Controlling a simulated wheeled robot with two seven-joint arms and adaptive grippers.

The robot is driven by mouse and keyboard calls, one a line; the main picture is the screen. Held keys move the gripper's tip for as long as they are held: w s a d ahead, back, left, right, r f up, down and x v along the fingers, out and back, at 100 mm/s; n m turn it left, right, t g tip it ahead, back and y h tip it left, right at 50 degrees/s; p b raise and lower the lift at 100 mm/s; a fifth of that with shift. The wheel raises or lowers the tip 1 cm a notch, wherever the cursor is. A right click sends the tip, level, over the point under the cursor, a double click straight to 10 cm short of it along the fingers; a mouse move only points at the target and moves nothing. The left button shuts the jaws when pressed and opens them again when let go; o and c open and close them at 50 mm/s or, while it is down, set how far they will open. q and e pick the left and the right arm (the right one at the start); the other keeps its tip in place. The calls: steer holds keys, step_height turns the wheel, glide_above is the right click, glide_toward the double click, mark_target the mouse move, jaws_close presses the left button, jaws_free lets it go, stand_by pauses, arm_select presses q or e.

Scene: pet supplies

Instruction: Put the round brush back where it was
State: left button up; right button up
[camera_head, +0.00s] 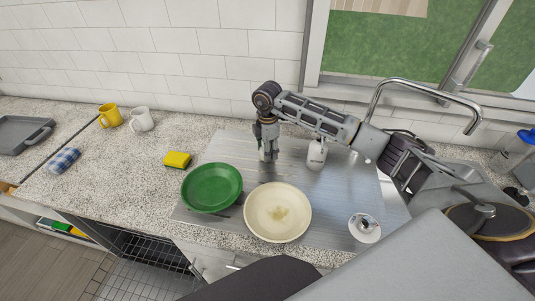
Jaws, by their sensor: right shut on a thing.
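My right gripper (268,152) points down at the back of the metal drainboard (230,150), behind the plates. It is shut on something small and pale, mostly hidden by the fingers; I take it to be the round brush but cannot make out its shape. A white bottle-like object (317,156) stands to the right of the gripper, apart from it and partly under my forearm. My left gripper is not in view.
A green plate (212,187) and a cream plate (277,212) lie in front of the gripper. A small white round dish (364,228) is at right. A yellow sponge (177,160), yellow mug (110,115) and white mug (142,119) are left. A faucet (425,88) rises behind.

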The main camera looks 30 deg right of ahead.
steer(key=shift+f, duration=1.2)
steer(key=shift+f, duration=0.1)
steer(key=o, duration=1.1)
steer(key=shift+c, duration=0.2)
step_height(320, 180, up, 12)
steer(key=shift+r+b, duration=0.15)
steer(key=shift+b, duration=0.3)
